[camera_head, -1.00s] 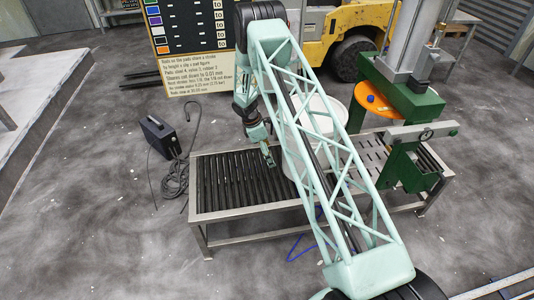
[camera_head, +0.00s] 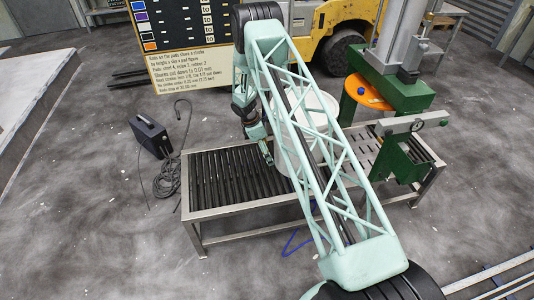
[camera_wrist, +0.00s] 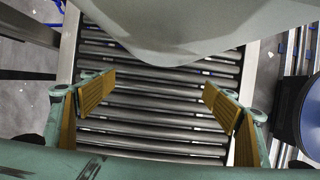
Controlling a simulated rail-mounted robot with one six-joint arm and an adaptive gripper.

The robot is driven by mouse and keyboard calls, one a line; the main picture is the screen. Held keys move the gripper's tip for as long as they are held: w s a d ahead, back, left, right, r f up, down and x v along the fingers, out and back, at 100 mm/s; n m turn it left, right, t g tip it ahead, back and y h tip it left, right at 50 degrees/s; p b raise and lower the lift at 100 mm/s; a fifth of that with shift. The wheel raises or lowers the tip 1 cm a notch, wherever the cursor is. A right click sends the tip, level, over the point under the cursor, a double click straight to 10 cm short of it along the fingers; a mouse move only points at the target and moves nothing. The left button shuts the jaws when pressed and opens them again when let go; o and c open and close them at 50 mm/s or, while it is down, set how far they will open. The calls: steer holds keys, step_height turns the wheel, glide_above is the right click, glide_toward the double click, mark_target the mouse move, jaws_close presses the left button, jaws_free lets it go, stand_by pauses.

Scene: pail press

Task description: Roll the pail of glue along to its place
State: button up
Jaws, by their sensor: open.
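The white pail (camera_head: 283,153) stands on the roller conveyor (camera_head: 190,215), partly hidden behind my lattice arm in the head view. Its pale rounded body (camera_wrist: 180,25) fills the top of the wrist view. My gripper (camera_head: 266,155) is low over the rollers, at the left side of the pail. In the wrist view my gripper (camera_wrist: 160,90) is open, its two ochre pads apart with bare rollers between them. The pail is just beyond the fingertips; I cannot tell whether they touch it.
A green press (camera_head: 400,90) with a grey cylinder and an orange disc (camera_head: 368,95) stands at the conveyor's right part. A grey bar with a dial (camera_head: 418,124) is beside it. The left rollers are clear. A black box (camera_head: 150,135) with cable lies on the floor at left.

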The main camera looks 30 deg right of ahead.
steer(key=shift+d, duration=0.15)
steer(key=s+d, duration=0.2)
steer(key=d, duration=0.5)
steer(key=shift+d, duration=0.25)
stand_by(1.1)
steer(key=shift+s+d, duration=0.1)
steer(key=shift+d, duration=0.05)
stand_by(0.4)
steer(key=s+d, duration=0.2)
steer(key=d, duration=0.5)
steer(key=shift+d, duration=0.25)
stand_by(1.0)
steer(key=shift+s+d, duration=0.1)
steer(key=shift+d, duration=0.1)
stand_by(0.4)
steer(key=s+d, duration=0.2)
steer(key=d, duration=0.5)
steer(key=shift+d, duration=0.15)
stand_by(1.0)
steer(key=shift+d, duration=0.15)
stand_by(0.4)
